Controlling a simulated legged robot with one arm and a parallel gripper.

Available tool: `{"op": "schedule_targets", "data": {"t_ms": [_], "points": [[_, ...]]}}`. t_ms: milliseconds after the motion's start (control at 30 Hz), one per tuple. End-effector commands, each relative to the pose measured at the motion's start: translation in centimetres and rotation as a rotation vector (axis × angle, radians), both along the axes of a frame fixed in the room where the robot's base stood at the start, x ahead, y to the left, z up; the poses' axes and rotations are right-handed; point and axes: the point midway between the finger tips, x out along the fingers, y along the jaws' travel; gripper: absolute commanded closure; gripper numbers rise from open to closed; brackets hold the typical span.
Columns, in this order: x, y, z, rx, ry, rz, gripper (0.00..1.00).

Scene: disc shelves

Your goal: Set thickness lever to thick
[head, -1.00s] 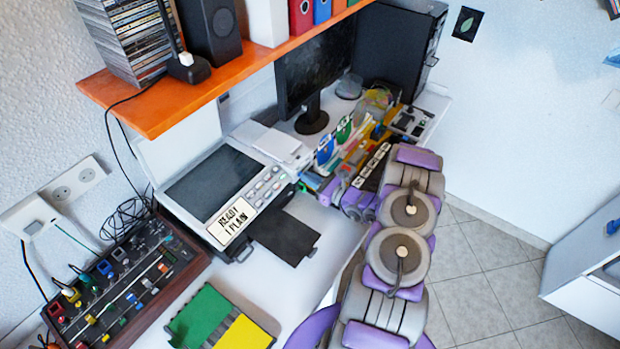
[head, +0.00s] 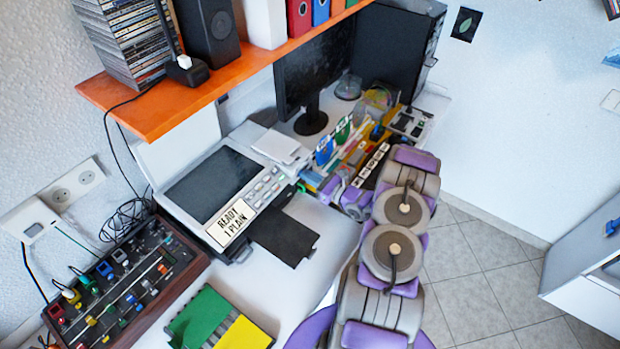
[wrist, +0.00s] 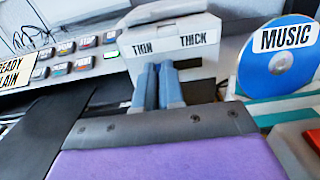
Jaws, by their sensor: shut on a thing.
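In the wrist view the white lever housing (wrist: 205,68) bears the labels THIN on the left and THICK on the right. My gripper (wrist: 160,82) reaches to the housing front, with its blue-grey fingers close together below the labels, nearer THIN than THICK. They are shut on the thickness lever, which they largely hide; its exact setting cannot be told. In the head view my arm reaches to the right side of the printer (head: 215,185), whose display (head: 231,221) reads READY 1 PLAIN.
A blue MUSIC disc (wrist: 278,60) stands close to the right of the housing. Printer buttons (wrist: 75,55) lie to its left. A dark output tray (head: 283,236) juts from the printer front. An orange shelf (head: 190,97) hangs above. A slider panel (head: 125,290) stands at lower left.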

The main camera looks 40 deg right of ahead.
Motion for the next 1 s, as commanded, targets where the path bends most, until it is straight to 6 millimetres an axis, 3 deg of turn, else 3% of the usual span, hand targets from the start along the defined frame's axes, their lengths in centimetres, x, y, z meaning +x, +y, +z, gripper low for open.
{"op": "schedule_targets", "data": {"t_ms": [300, 633, 1000], "points": [[0.8, -1.1, 0.5, -0.005, -0.009, 0.007, 1.0], [1.2, -4.1, -0.1, -0.01, 0.003, 0.002, 1.0], [1.1, -4.9, -0.4, -0.006, 0.009, -0.004, 1.0]]}}
